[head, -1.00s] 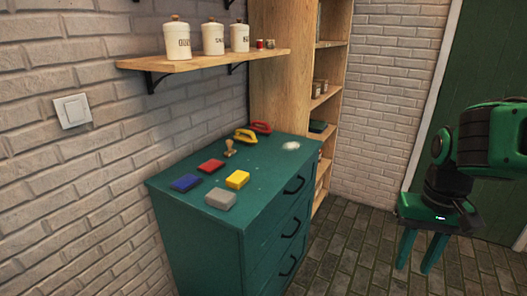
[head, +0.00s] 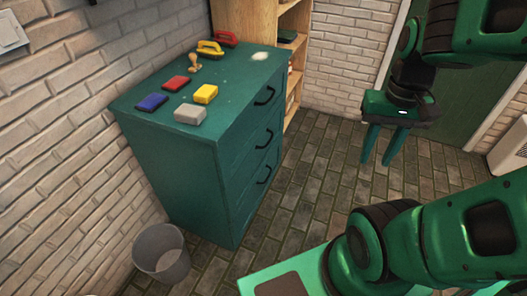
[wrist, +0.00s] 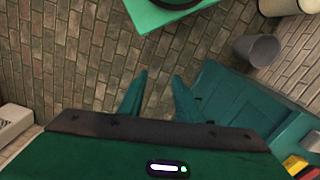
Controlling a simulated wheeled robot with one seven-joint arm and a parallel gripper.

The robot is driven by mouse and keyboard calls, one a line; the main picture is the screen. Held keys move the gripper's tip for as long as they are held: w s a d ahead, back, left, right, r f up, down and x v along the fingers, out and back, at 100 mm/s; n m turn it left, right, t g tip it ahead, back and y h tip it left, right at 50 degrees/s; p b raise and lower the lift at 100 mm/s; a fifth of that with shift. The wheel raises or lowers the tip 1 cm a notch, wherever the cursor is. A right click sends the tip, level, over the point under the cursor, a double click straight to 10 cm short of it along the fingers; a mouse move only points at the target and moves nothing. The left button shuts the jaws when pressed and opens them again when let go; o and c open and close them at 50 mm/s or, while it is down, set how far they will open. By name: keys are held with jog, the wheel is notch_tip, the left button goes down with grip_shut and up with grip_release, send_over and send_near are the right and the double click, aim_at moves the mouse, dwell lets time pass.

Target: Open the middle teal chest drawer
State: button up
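The chest also shows at the right of the wrist view (wrist: 235,105). My gripper (head: 377,160) hangs to the right of the chest, well apart from the drawer fronts. Its two teal fingers point down and are spread with nothing between them; the wrist view (wrist: 160,78) also shows the gap.
Colored blocks, a stamp and two handled tools lie on the chest top. A grey bin (head: 161,252) stands on the floor at the chest's near side. A wooden shelf (head: 295,45) stands behind the chest. The brick floor (head: 320,165) between chest and gripper is clear.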

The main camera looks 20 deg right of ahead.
jog(key=shift+s+r, duration=0.2)
jog(key=shift+s, duration=0.25)
jog(key=shift+c, duration=0.2)
jog(key=w+f+n+y, duration=0.1)
jog(key=w+f+n, duration=0.1)
jog(key=w+f, duration=0.45)
jog(key=w+f+n+y, duration=0.1)
jog(key=w+f, duration=0.3)
jog(key=w, duration=0.5)
jog(key=w+a+f+n+t+y, duration=0.1)
jog(key=w+a+f+y, duration=0.15)
jog(key=w+f, duration=0.6)
jog(key=m+t+y, duration=0.5)
jog(key=t, duration=0.4)
send_near(269, 142)
jog(key=s+a, duration=0.6)
jog(key=w+d+f+m+t+h, duration=0.3)
jog(key=w+d+m+t+h, duration=0.1)
jog(key=m+t, duration=0.2)
jog(key=shift+y, duration=0.45)
jog(key=x, duration=1)
jog(key=shift+a+f, duration=0.15)
jog(key=shift+f, duration=0.05)
jog(key=shift+c, duration=0.3)
